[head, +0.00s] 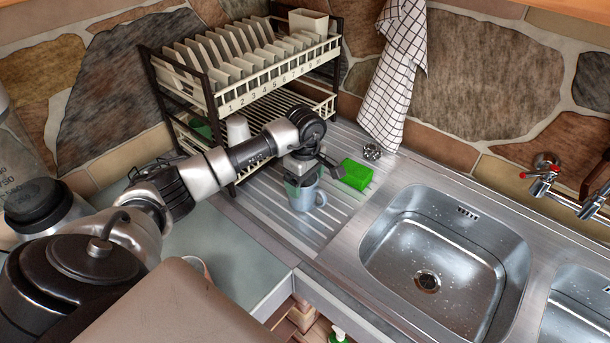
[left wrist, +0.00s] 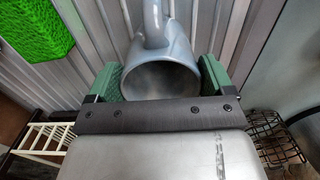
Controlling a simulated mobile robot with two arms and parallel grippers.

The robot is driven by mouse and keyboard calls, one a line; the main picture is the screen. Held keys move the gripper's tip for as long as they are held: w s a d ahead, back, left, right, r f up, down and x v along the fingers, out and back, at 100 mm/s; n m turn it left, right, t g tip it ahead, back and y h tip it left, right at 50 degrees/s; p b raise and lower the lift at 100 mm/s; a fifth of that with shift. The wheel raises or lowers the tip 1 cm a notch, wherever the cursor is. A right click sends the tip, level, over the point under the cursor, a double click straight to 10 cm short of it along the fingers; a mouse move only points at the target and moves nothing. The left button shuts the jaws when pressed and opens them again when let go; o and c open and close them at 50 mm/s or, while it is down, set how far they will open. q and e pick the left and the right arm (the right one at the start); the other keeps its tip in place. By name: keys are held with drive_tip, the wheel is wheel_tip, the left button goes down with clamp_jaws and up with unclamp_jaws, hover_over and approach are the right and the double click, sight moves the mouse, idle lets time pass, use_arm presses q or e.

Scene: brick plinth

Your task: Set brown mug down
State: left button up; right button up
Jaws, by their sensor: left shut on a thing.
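The mug (head: 306,202) in my left gripper (head: 302,182) looks grey-blue, not brown. It is upright over the ribbed steel drainboard (head: 262,205), in front of the dish rack. I cannot tell whether its base touches the ribs. In the left wrist view, I look into the open mouth of the mug (left wrist: 175,45), with its handle pointing away at the top. The green finger pads of my left gripper (left wrist: 160,76) press on both sides of it. My right gripper is not in view.
A green sponge (head: 356,174) lies close right of the mug. A metal scourer (head: 372,151) is behind it. The sink (head: 440,255) is at the right, with a red-handled tap (head: 548,178). A checked towel (head: 396,80) hangs behind.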

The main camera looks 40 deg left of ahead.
use_arm(q)
drive_tip(key=shift+f, duration=0.1)
drive_tip(key=o, duration=1)
drive_tip(key=shift+c, duration=0.2)
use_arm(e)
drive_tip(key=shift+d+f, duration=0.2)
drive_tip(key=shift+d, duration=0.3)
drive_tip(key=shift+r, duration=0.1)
use_arm(q)
drive_tip(key=shift+r, duration=0.3)
wheel_tip(320, 180, up, 12)
drive_tip(key=b, duration=0.3)
drive_tip(key=shift+f+b, duration=0.15)
drive_tip(key=shift+b, duration=0.2)
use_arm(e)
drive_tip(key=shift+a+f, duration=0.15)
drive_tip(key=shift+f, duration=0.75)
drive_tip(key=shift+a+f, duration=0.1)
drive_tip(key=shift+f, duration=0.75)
